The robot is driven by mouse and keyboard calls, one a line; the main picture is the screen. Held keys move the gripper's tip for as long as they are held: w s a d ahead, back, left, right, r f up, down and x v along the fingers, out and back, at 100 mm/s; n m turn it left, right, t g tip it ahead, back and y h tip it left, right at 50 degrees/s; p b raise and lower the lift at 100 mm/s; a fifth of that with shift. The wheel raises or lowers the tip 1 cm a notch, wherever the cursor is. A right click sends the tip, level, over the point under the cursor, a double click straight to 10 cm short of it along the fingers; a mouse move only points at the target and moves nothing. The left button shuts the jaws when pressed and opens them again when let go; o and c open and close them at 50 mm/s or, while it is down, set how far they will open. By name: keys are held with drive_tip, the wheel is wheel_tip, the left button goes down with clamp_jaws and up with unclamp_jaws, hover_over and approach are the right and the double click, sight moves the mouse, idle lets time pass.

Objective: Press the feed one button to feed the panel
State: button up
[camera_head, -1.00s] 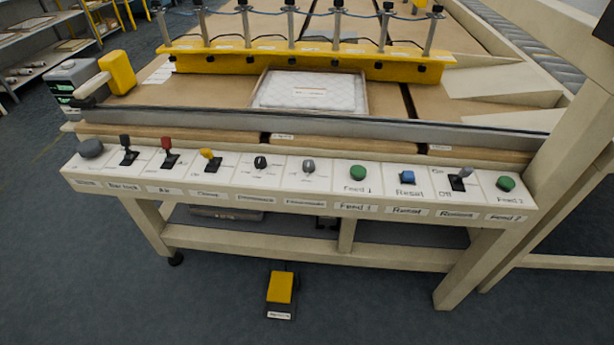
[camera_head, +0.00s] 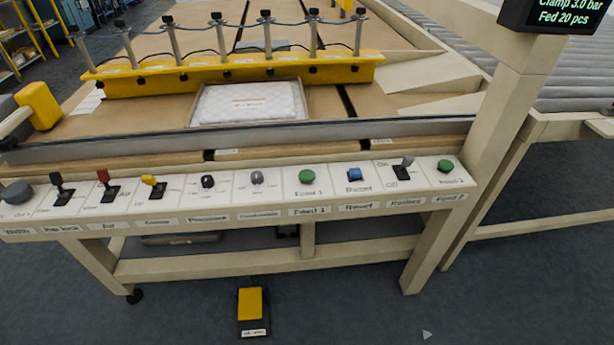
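The green Feed 1 button (camera_head: 306,176) stands on the white control panel (camera_head: 283,183) along the machine's front edge, right of the middle. A small label below it reads "Feed 1". A second green button, Feed 2 (camera_head: 445,166), is at the panel's right end. The blue Reset button (camera_head: 354,174) is just right of Feed 1. A white quilted panel (camera_head: 248,103) in a shallow frame lies on the table behind the bar, under the yellow clamp beam (camera_head: 232,74). My gripper is not in view.
Levers and knobs line the panel's left part, including a red-topped lever (camera_head: 105,182). A yellow foot pedal (camera_head: 252,304) is on the floor in front.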

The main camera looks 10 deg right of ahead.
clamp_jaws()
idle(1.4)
